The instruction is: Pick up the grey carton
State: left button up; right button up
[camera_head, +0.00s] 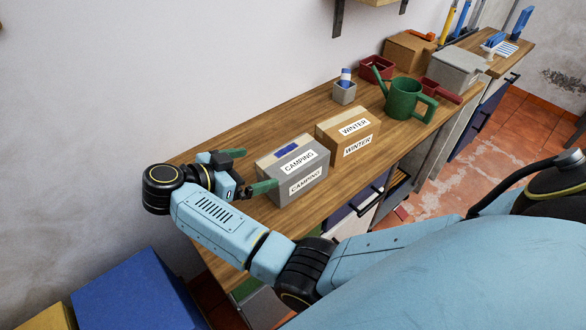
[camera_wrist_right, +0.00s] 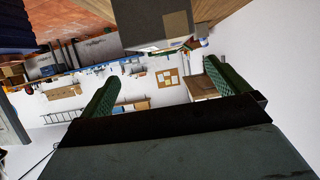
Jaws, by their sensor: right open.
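The grey carton (camera_head: 299,192), labelled CAMPING with tan tape and a blue patch on top, stands on the wooden bench. My right gripper (camera_head: 260,168) is open at the carton's left end, its two green fingers spread apart. The nearer fingertip is close to the carton's near left corner; I cannot tell whether it touches. In the right wrist view the green fingers (camera_wrist_right: 160,72) are apart with nothing between them. The carton's grey end with a brown patch (camera_wrist_right: 142,22) shows beyond them at the top. My left gripper is not in view.
A brown WINTER carton (camera_head: 365,123) stands just right of the grey one. Behind are a small grey pot (camera_head: 344,95), a green watering can (camera_head: 404,97), red trays and a grey box (camera_head: 455,70). The bench (camera_head: 233,130) is clear behind the grey carton, along the wall.

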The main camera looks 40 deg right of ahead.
aim_at(291, 157)
jog(key=x, duration=1.2)
jog(key=shift+w+r, duration=0.15)
jog(key=shift+w, duration=0.05)
jog(key=shift+r, duration=0.1)
jog(key=c, duration=1.4)
